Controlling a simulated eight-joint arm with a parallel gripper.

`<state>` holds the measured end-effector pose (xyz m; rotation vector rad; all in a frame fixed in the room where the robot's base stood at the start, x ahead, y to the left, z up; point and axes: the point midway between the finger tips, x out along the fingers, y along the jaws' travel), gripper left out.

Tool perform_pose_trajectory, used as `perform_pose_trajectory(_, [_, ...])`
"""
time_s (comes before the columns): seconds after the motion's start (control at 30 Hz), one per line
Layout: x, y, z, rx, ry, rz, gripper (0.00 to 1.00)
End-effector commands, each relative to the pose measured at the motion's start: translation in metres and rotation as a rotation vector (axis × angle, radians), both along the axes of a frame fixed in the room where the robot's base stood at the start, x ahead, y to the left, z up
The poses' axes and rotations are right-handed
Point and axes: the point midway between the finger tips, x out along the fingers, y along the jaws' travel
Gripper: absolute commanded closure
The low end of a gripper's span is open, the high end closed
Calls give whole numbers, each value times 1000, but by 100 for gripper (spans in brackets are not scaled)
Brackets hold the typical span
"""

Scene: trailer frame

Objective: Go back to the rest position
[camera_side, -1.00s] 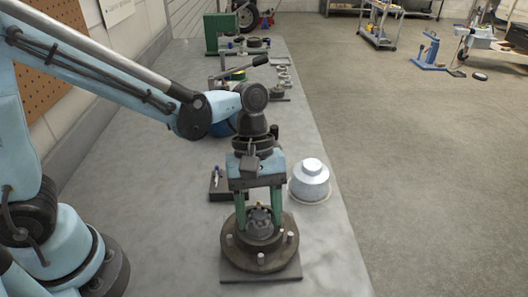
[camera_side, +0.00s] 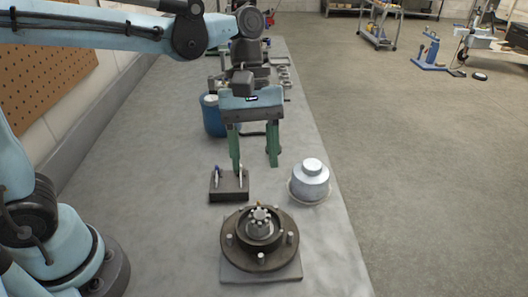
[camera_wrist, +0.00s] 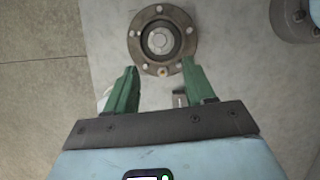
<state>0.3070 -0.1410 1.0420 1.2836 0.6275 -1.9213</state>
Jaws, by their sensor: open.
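My gripper (camera_side: 255,163) is open and empty, with its two green fingers spread and pointing down above the bench. In the side view it is raised above and behind the round dark hub (camera_side: 259,252), which sits on a square grey plate on the bench. The hub has several studs around its flange and a toothed nut-like part (camera_side: 260,214) in its centre. In the wrist view the hub (camera_wrist: 163,40) lies ahead of the open fingertips (camera_wrist: 160,82), clear of them.
A silver lidded cap (camera_side: 311,181) stands on the bench right of the hub. A dark block with upright pins (camera_side: 229,186) is at the left, near the fingers. A blue container (camera_side: 213,118) and other parts stand farther back. The bench (camera_side: 165,220) is clear at left.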

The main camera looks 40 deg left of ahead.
Motion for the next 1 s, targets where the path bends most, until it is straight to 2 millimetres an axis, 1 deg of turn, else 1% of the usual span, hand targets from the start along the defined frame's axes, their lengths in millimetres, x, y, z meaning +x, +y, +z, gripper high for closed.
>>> perform_pose_trajectory(0.1, [2, 3, 9, 0, 0, 0, 46])
perform_pose_trajectory(0.2, [3, 4, 12, 0, 0, 0, 46])
perform_pose_trajectory(0.57, [3, 5, 13, 0, -5, -3, 46])
perform_pose_trajectory(0.67, [2, 11, 11, -2, -50, -23, 46])
perform_pose_trajectory(0.77, [-1, 24, 7, 0, -158, -81, 46])
perform_pose_trajectory(0.87, [-3, 44, 1, 24, -315, -175, 46])
perform_pose_trajectory(1.0, [-7, 75, -9, 101, -538, -339, 46])
